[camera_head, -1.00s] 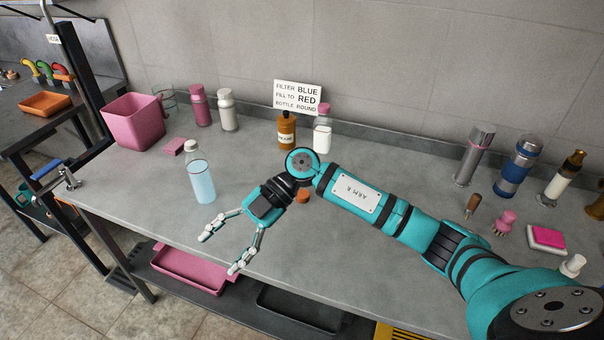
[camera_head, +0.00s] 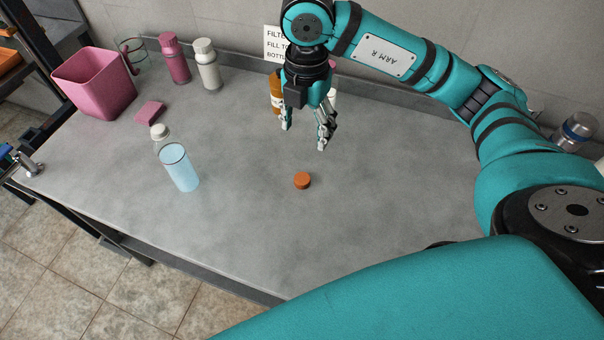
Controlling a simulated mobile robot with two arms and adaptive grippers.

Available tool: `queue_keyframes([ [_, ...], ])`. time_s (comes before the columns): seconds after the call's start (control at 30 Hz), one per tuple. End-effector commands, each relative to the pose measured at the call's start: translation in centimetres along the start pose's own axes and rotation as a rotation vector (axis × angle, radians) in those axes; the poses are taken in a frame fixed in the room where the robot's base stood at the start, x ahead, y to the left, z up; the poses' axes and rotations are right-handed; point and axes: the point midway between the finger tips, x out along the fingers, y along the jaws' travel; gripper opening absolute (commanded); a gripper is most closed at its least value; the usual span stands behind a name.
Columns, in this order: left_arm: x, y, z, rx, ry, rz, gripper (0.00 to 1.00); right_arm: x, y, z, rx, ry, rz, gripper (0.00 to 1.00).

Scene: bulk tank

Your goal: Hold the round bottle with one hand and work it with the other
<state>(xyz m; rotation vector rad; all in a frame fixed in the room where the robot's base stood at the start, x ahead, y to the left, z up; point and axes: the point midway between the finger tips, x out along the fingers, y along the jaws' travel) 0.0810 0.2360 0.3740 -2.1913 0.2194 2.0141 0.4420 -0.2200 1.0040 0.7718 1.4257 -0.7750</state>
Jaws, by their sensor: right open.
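A clear round bottle (camera_head: 181,172) with blue liquid, a dark ring near the liquid's top and a whitish cap stands upright on the grey bench (camera_head: 235,225), left of centre. Nothing touches it. My right gripper (camera_head: 304,137) is open and empty. It points down above the bench, right of the bottle and apart from it. A small orange cap (camera_head: 302,181) lies on the bench in front of the gripper. My left gripper is not in view.
A brown bottle (camera_head: 275,92) and a sign (camera_head: 272,42) are partly hidden behind my right gripper. A pink bin (camera_head: 95,85), pink block (camera_head: 149,112), pink bottle (camera_head: 175,60) and white bottle (camera_head: 207,66) stand at back left. The bench front is clear.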

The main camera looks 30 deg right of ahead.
Motion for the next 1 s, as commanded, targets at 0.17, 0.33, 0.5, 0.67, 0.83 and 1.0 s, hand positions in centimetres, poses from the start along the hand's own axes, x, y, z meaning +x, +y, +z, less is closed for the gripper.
queue_keyframes([
  [0.17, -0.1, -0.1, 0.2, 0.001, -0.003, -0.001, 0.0, 0.7, 0.0, 0.0, 0.001, 0.003, -0.003, 0.64],
  [0.33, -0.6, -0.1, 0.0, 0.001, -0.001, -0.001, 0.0, 3.9, -0.1, 0.0, 0.001, 0.005, -0.007, 0.64],
  [0.5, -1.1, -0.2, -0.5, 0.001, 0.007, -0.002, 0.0, 7.6, -0.1, -0.1, 0.0, 0.005, -0.007, 0.64],
  [0.67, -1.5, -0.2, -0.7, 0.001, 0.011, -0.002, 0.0, 10.5, 0.0, -0.1, 0.0, 0.005, -0.003, 0.64],
  [0.83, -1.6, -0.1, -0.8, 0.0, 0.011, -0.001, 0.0, 12.1, 0.1, -0.1, -0.001, 0.003, 0.0, 0.64],
  [1.0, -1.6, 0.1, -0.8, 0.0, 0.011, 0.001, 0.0, 12.3, 0.1, -0.1, -0.002, 0.003, 0.001, 0.64],
])
